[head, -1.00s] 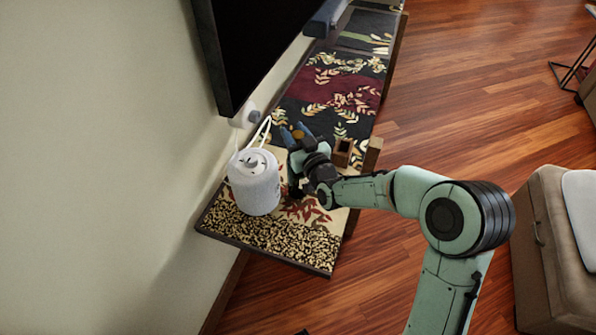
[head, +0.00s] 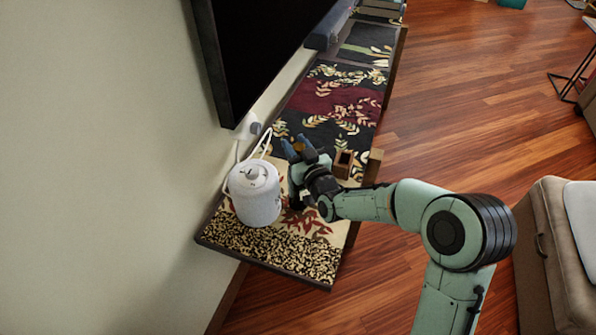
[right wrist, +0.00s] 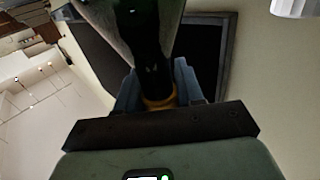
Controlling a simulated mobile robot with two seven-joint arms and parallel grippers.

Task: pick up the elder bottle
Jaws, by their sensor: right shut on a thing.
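My right gripper (head: 301,150) is over the near part of the long shelf top, just right of the white canister. Its blue fingers are shut on the elder bottle, of which only a small amber-orange end (head: 299,147) shows between them. In the right wrist view the blue fingertips (right wrist: 158,88) close around the dark bottle (right wrist: 150,65), which has a yellow-gold band low in the picture. The gripper hides most of the bottle in the head view. I cannot tell whether its base touches the shelf. My left gripper is out of view.
A white lidded canister (head: 254,196) stands close left of my gripper. A small brown open box (head: 343,163) stands close right. The patterned shelf top (head: 340,105) runs clear farther back, under a black screen (head: 260,50) on the wall. Wood floor lies to the right.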

